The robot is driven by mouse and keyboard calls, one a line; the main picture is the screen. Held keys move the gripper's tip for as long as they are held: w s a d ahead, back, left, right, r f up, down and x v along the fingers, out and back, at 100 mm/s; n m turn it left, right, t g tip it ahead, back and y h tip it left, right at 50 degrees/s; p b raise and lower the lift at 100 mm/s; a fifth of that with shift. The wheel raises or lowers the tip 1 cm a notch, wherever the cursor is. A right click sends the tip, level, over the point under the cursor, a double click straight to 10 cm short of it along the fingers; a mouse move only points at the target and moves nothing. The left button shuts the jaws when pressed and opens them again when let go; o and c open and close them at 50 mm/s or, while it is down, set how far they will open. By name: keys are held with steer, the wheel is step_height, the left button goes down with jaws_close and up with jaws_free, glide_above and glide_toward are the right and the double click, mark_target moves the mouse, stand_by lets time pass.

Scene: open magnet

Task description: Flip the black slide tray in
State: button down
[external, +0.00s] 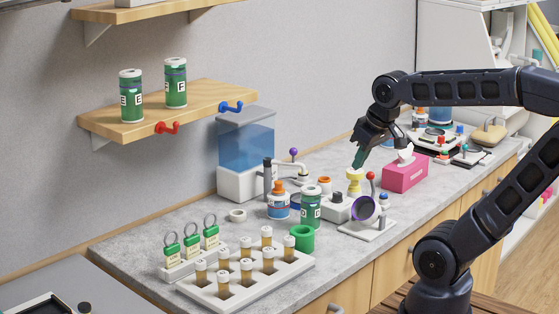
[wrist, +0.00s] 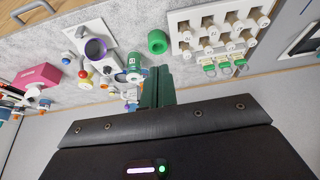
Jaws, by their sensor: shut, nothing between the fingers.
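My gripper (external: 357,164) is shut and empty, with its dark green fingers pointing down above the counter. The fingers also show together in the wrist view (wrist: 157,78). They are close above a pale yellow knob (external: 354,180), and I cannot tell whether they touch it. I cannot identify the black slide tray for certain. One dark flat piece on a white base (external: 468,156) lies at the far right of the counter. A dark panel in a pale frame (external: 40,305) lies at the bottom left, and it shows in the wrist view (wrist: 308,42).
A pink tissue box (external: 404,176) stands right of my gripper. A purple-rimmed disc (external: 363,208) on a white stand is in front. A green-labelled jar (external: 310,207), green ring (external: 302,237) and vial rack (external: 245,285) stand to the left. A water tank (external: 246,148) is behind.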

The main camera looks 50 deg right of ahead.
steer(key=w+a+f+n+y, duration=0.1)
steer(key=w+a+y, duration=0.1)
steer(key=w+a, duration=0.9)
steer(key=w+a+f+n+y, duration=0.1)
steer(key=w+a+n, duration=0.1)
steer(key=w+a, duration=0.8)
steer(key=a+f+y, duration=0.1)
steer(key=a+f, duration=0.3)
steer(key=a, duration=0.7)
steer(key=w+a+f+g+y, duration=0.1)
steer(key=a+f, duration=0.4)
steer(key=a, duration=0.6)
steer(key=w+a+f+y, duration=0.1)
steer(key=a+f, duration=0.4)
steer(key=a, duration=0.6)
steer(key=shift+g, duration=0.3)
steer(key=shift+f, duration=0.1)
steer(key=x, duration=0.3)
steer(key=a+x, duration=0.1)
steer(key=x, duration=0.6)
steer(key=shift+s+a, duration=0.15)
steer(key=shift+a, duration=0.15)
steer(key=shift+s+a, duration=0.15)
steer(key=shift+a, duration=0.5)
steer(key=shift+s+a, duration=0.15)
steer(key=shift+a, duration=0.5)
steer(key=shift+a, duration=0.1)
